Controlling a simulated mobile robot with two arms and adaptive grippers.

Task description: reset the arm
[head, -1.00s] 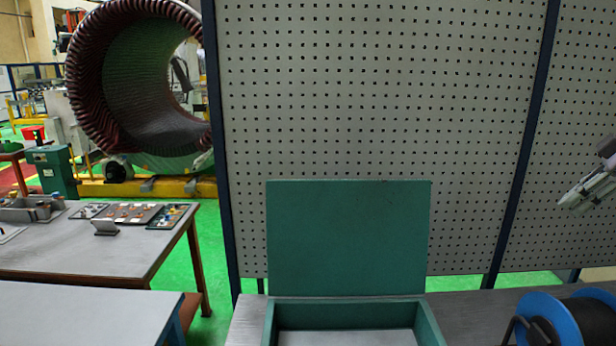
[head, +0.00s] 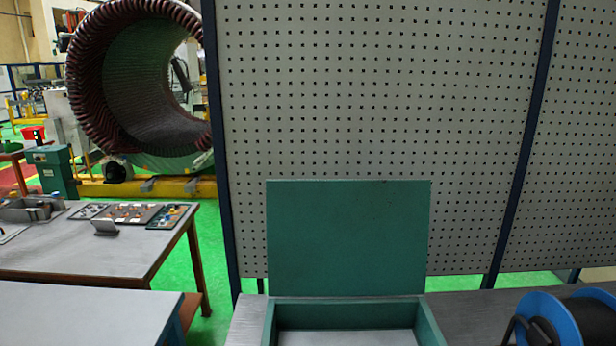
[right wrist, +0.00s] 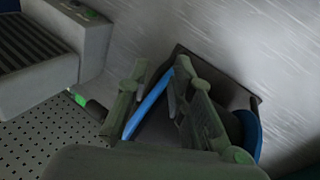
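My right gripper (right wrist: 160,78) shows in the right wrist view with its two fingers apart and nothing seen held between them. Behind the fingers, part of a blue reel (right wrist: 150,103) is visible, partly hidden by them. In the head view neither gripper shows. My left gripper is not in view in any frame.
An open green box (head: 348,238) stands on the grey bench, its lid raised against a perforated panel (head: 380,90). A blue cable reel (head: 548,312) sits at the lower right. A table (head: 100,255) with parts stands left, and a large stator (head: 88,95) behind it.

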